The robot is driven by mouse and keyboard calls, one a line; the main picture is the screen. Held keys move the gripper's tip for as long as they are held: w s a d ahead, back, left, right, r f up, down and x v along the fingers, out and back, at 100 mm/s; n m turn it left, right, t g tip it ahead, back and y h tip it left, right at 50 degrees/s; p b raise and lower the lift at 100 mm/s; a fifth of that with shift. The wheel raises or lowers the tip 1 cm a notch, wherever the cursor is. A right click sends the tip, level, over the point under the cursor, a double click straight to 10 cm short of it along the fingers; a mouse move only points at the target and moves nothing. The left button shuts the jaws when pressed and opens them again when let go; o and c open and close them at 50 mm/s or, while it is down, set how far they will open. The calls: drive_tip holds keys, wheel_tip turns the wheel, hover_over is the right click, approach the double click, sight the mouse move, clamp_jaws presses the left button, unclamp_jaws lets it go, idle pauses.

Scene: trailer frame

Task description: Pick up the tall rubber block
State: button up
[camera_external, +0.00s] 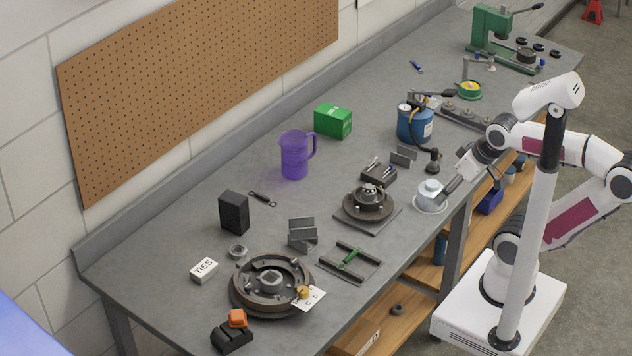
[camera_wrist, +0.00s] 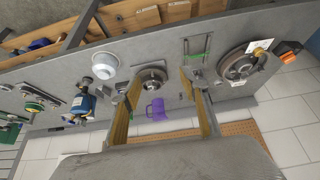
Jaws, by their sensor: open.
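The tall rubber block appears to be the black upright block (camera_external: 234,212) standing near the back of the bench, left of centre in the external view. I cannot make it out in the wrist view, where my fingers cover part of the bench. My gripper (camera_external: 452,187) is at the bench's front edge, by a white round pot, far to the right of the block. In the wrist view my gripper (camera_wrist: 160,78) has its two fingers spread apart with nothing held between them.
A purple jug (camera_external: 294,156) and a green box (camera_external: 332,121) stand behind. A round hub on a plate (camera_external: 368,203), grey blocks (camera_external: 301,234) and a green-barred frame (camera_external: 349,261) lie between gripper and block. A large drum (camera_external: 271,286) and white TIES box (camera_external: 204,270) are nearer the block.

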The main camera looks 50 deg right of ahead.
drive_tip(key=o, duration=0.3)
drive_tip(key=shift+w, duration=0.1)
drive_tip(key=n+t+y, duration=0.1)
drive_tip(key=t+y, duration=0.1)
drive_tip(key=t, duration=0.4)
hover_over(237, 201)
drive_tip(key=s+d, duration=0.3)
drive_tip(key=s, duration=0.4)
drive_tip(key=s+d, duration=0.3)
drive_tip(key=s, duration=0.3)
wheel_tip(237, 201, down, 4)
drive_tip(key=shift+t, duration=0.9)
drive_tip(key=shift+w+a+f, duration=0.9)
drive_tip(key=shift+w+f, duration=0.4)
drive_tip(key=shift+f, duration=0.3)
drive_tip(key=shift+w+a+f, duration=0.85)
drive_tip(key=shift+w+f, duration=0.45)
drive_tip(key=shift+f, duration=0.35)
drive_tip(key=shift+w+a+f, duration=0.9)
drive_tip(key=shift+w+f, duration=0.4)
drive_tip(key=shift+f, duration=0.3)
